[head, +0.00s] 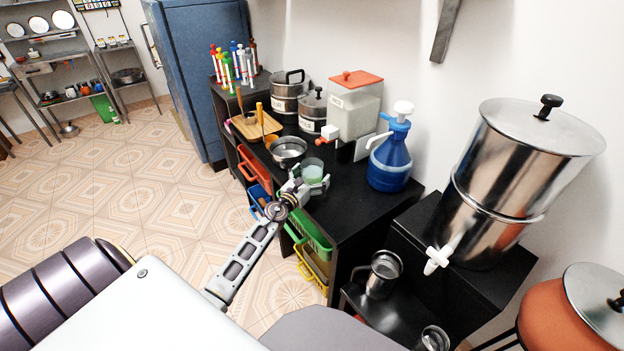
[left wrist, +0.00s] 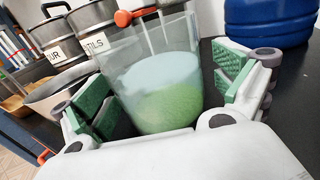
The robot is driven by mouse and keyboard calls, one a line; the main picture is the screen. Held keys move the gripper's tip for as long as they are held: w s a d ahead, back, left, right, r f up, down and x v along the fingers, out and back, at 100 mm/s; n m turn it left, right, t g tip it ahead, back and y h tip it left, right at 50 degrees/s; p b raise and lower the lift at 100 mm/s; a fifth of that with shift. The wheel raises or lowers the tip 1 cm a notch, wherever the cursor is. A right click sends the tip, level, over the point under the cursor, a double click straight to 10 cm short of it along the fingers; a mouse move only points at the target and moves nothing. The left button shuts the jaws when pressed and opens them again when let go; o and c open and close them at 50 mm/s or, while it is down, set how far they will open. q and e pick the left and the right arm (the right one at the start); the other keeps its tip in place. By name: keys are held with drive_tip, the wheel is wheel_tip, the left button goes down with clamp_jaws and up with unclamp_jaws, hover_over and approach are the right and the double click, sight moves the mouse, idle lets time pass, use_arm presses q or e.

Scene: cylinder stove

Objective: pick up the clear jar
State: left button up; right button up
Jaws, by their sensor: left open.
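The clear jar (head: 312,171) stands upright on the black counter in the head view, with pale contents that look green at the bottom. In the left wrist view the clear jar (left wrist: 160,85) stands between the fingers of my left gripper (left wrist: 165,95). The green finger pads are spread on either side of it, and a gap shows on the right side. In the head view my left gripper (head: 306,188) is at the near side of the jar, open around it. My right gripper is not in view.
A metal bowl (head: 287,151) stands just behind and left of the jar. A blue jug (head: 391,160) with a white pump stands to the right. A dispenser with an orange lid (head: 354,105) and steel pots (head: 290,96) are behind. Coloured bins (head: 312,235) hang below the counter's front edge.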

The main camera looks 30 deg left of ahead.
use_arm(q)
drive_tip(key=shift+w, duration=0.15)
drive_tip(key=shift+c, duration=0.2)
drive_tip(key=c, duration=1.4)
